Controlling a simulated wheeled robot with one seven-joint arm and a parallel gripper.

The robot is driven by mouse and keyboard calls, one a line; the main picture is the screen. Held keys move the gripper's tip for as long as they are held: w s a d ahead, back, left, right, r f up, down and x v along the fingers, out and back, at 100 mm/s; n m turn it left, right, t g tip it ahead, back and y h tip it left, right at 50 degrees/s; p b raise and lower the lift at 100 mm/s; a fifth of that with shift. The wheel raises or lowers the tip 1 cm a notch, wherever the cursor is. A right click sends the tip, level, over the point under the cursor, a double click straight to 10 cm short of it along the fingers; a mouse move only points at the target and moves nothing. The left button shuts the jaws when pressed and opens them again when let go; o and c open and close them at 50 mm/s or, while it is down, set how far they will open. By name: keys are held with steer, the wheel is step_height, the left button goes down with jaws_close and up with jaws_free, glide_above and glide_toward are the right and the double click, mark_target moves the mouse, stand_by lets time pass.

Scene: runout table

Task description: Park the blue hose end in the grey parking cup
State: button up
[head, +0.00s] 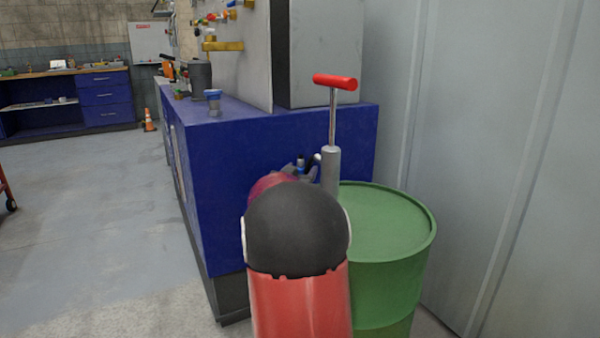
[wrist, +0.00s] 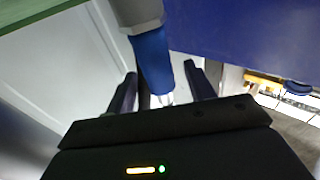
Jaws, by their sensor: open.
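The blue hose end (wrist: 152,62) shows in the wrist view as a blue sleeve between the two fingers of my gripper (wrist: 160,72). The fingers are apart, one on each side of it. A grey collar-like piece (wrist: 138,12) joins the sleeve at the top of that picture; I cannot tell if it is the parking cup or part of the hose end. In the head view my gripper (head: 300,170) is mostly hidden behind my arm, beside the pump. A small grey piece with a blue top (head: 213,101) stands on the blue cabinet; I cannot tell what it is.
A green drum (head: 385,222) stands at the right, with a grey hand pump (head: 330,165) and its red T-handle (head: 335,82) by its far edge. The blue cabinet (head: 235,165) is close behind my gripper. A pale wall (head: 510,130) bounds the right. Open floor (head: 100,220) lies left.

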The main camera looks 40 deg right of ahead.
steer(key=v, duration=0.7)
steer(key=shift+s+a, duration=0.15)
steer(key=shift+a, duration=0.2)
steer(key=a+n+t+y+p, duration=0.15)
steer(key=a+n+y, duration=0.45)
steer(key=a, duration=0.7)
steer(key=a+n+t+y+p, duration=0.1)
steer(key=a+n+t+y, duration=0.2)
steer(key=a+y, duration=0.75)
steer(key=s+a+f+n+g, duration=0.2)
steer(key=s+a, duration=0.4)
steer(key=s, duration=0.4)
steer(key=s+a+f+n+g+p, duration=0.1)
steer(key=s+a+f+g, duration=0.4)
steer(key=s, duration=0.5)
steer(key=shift+s+a+n, duration=0.3)
steer(key=shift+a+n, duration=0.2)
steer(key=shift+a, duration=0.35)
steer(key=shift+y, duration=0.25)
